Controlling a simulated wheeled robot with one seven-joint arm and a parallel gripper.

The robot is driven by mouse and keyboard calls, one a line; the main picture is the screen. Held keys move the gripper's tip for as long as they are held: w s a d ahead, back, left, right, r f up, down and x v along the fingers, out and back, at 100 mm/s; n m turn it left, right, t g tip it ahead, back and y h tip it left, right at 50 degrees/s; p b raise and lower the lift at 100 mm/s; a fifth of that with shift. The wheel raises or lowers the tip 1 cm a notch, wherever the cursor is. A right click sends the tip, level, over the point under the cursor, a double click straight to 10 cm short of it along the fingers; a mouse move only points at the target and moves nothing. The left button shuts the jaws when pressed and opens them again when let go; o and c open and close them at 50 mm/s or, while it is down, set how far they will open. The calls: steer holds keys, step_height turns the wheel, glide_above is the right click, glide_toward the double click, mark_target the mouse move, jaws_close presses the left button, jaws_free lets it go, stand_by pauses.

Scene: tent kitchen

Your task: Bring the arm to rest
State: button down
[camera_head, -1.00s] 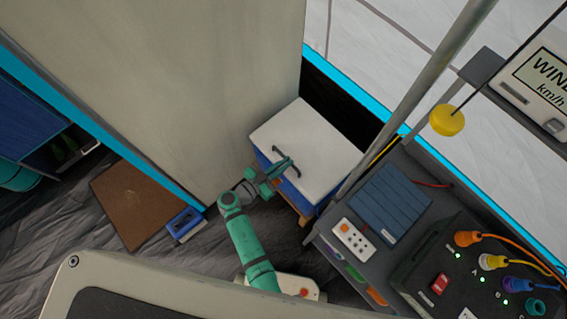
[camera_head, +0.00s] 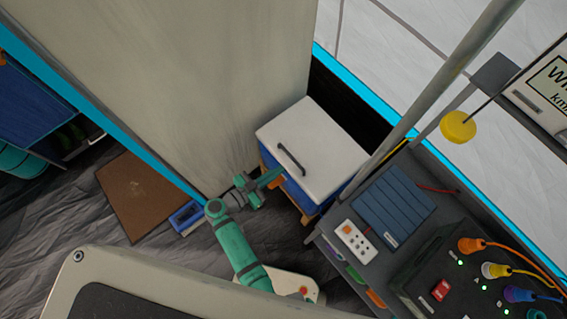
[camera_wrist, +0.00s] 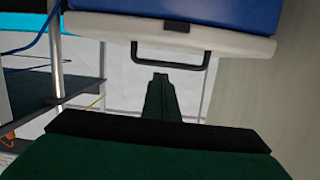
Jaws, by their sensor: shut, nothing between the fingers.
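My gripper (camera_head: 272,180) is at the end of my green arm, beside the left side of a cooler box with a white lid (camera_head: 325,135) and blue body. In the wrist view my gripper (camera_wrist: 160,78) shows as dark green fingers held together with nothing between them. The cooler's black handle (camera_head: 290,160) lies on the lid, apart from my gripper. In the wrist view the handle (camera_wrist: 170,65) shows just beyond the fingertips. The cooler's lid looks shut.
A beige wall panel (camera_head: 190,70) stands close to the left of the cooler. A grey bench (camera_head: 375,280) with a power strip (camera_head: 355,240) and a control box (camera_head: 450,275) is at the right. A brown mat (camera_head: 140,195) and a blue-and-white object (camera_head: 186,217) lie on the floor.

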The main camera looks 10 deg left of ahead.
steer(key=shift+s+a+f, duration=0.45)
steer(key=shift+s, duration=0.15)
steer(key=shift+s+a+f, duration=0.4)
steer(key=shift+s+a, duration=0.05)
steer(key=shift+s, duration=0.15)
